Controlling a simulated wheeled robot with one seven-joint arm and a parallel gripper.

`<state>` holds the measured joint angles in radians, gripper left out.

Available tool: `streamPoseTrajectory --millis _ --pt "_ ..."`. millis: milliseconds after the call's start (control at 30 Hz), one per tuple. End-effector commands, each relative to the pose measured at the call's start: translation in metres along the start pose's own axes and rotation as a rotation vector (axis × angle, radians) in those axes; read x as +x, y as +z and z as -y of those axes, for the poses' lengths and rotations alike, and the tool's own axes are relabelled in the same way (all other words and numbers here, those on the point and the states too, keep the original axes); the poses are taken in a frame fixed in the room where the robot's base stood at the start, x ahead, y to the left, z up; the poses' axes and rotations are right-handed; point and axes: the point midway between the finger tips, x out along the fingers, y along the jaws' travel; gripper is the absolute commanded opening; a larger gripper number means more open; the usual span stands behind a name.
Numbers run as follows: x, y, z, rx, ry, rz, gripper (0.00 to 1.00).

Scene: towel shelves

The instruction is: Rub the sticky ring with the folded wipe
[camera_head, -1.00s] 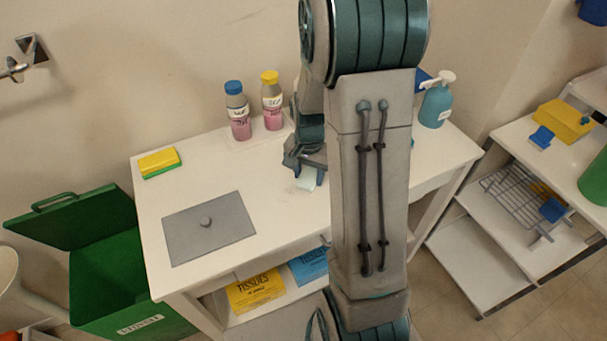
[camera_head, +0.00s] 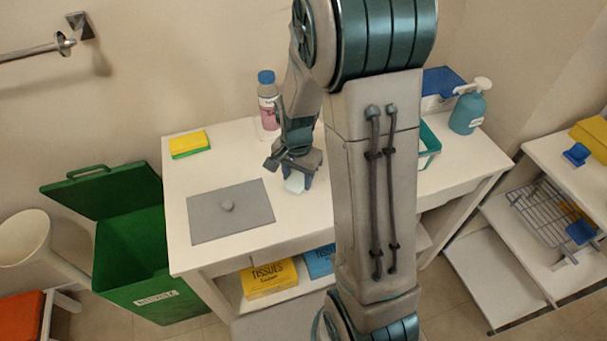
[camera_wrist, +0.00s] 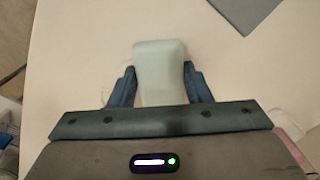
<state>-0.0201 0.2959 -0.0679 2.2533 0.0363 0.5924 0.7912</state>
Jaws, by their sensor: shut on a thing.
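My gripper (camera_head: 296,176) is low over the white table, to the right of the grey mat. It is shut on the folded wipe (camera_wrist: 160,66), a pale, whitish-green pad that sticks out between the blue fingers in the wrist view. The wipe also shows under the fingers in the head view (camera_head: 294,185). Whether it touches the table top is hard to tell. I cannot make out a sticky ring on the table in either view; part of the table is hidden behind my arm.
A grey mat (camera_head: 250,215) with a small knob lies at the table's (camera_head: 235,165) left front. A yellow-green sponge (camera_head: 189,144) lies behind it. A bottle (camera_head: 268,100) stands at the back, a blue pump bottle (camera_head: 470,108) at the right. A green bin (camera_head: 130,250) stands left of the table.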

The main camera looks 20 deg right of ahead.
Motion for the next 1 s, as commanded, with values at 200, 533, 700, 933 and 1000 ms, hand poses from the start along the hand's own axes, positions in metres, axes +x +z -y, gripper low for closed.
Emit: streamPoseTrajectory --millis 200,533,700,933,1000 --pt "-0.012 0.004 0.005 0.01 -0.002 -0.002 0.19" --pt "-0.046 0.004 0.003 0.012 0.0 -0.001 0.19" --pt "-0.061 0.003 0.003 0.014 0.0 -0.001 0.19" --pt "-0.076 0.003 0.002 0.015 0.0 0.0 0.19" --pt "-0.077 0.002 0.002 0.016 0.001 0.0 0.19"
